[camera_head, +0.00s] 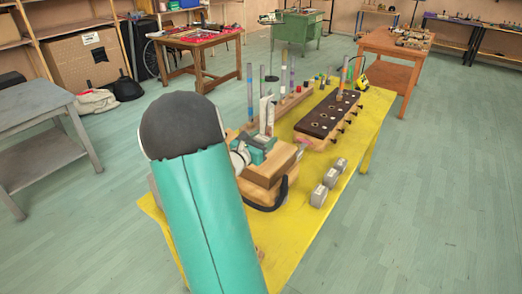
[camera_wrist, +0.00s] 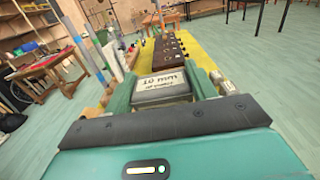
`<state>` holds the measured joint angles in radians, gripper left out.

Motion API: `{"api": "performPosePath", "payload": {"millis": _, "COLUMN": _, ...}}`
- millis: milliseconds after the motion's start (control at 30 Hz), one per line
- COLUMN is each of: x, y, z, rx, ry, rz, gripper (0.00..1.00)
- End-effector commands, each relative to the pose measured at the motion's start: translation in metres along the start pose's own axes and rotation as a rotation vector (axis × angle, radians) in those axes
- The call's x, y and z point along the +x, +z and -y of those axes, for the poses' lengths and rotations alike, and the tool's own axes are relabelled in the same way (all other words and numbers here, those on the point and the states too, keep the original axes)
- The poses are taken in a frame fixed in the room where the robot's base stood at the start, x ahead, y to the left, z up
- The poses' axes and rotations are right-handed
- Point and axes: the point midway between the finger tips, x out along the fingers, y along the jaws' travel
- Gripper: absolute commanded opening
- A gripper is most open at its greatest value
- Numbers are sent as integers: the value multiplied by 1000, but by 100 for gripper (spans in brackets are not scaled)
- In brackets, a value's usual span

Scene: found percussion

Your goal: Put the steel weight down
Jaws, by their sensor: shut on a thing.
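My gripper (camera_wrist: 163,90) is shut on a grey block with a white label reading "10 mm", the steel weight (camera_wrist: 160,98), seen between its teal fingers in the wrist view. In the head view my gripper (camera_head: 264,150) is over or close to a wooden block (camera_head: 268,172) on the yellow table (camera_head: 310,225). My arm hides part of that area, and I cannot make out the held weight there. I cannot tell whether the weight touches anything below it.
Several grey blocks (camera_head: 318,196) stand along the table's right side. A dark-topped wooden rack with holes (camera_head: 328,113) and a rail with upright tubes (camera_head: 290,105) lie farther back. A black strap (camera_head: 264,207) hangs by the wooden block. The table's near right part is bare.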

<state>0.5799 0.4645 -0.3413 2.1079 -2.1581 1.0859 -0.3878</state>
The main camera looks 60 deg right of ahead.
Motion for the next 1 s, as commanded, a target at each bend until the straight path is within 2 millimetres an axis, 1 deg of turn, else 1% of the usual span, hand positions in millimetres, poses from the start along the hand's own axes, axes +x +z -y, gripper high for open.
{"api": "performPosePath", "payload": {"millis": 33, "x": 6, "y": -8, "z": -5, "rx": -3, "ry": -1, "rz": 1, "gripper": 24}}
{"api": "performPosePath", "payload": {"millis": 100, "x": 12, "y": -18, "z": -10, "rx": -1, "ry": -1, "rz": 1, "gripper": 24}}
{"api": "performPosePath", "payload": {"millis": 200, "x": 17, "y": -26, "z": -16, "rx": 0, "ry": 0, "rz": 2, "gripper": 24}}
{"api": "performPosePath", "payload": {"millis": 367, "x": 22, "y": -35, "z": -21, "rx": 1, "ry": -1, "rz": 2, "gripper": 24}}
{"api": "performPosePath", "payload": {"millis": 500, "x": 23, "y": -57, "z": -22, "rx": -3, "ry": 0, "rz": 0, "gripper": 24}}
{"api": "performPosePath", "payload": {"millis": 600, "x": 23, "y": -66, "z": -21, "rx": 0, "ry": -1, "rz": 2, "gripper": 24}}
{"api": "performPosePath", "payload": {"millis": 933, "x": 22, "y": -69, "z": -22, "rx": 1, "ry": 0, "rz": 2, "gripper": 24}}
{"api": "performPosePath", "payload": {"millis": 967, "x": 22, "y": -69, "z": -22, "rx": 0, "ry": 0, "rz": 1, "gripper": 58}}
{"api": "performPosePath", "payload": {"millis": 1000, "x": 22, "y": -69, "z": -22, "rx": 1, "ry": 0, "rz": 1, "gripper": 66}}
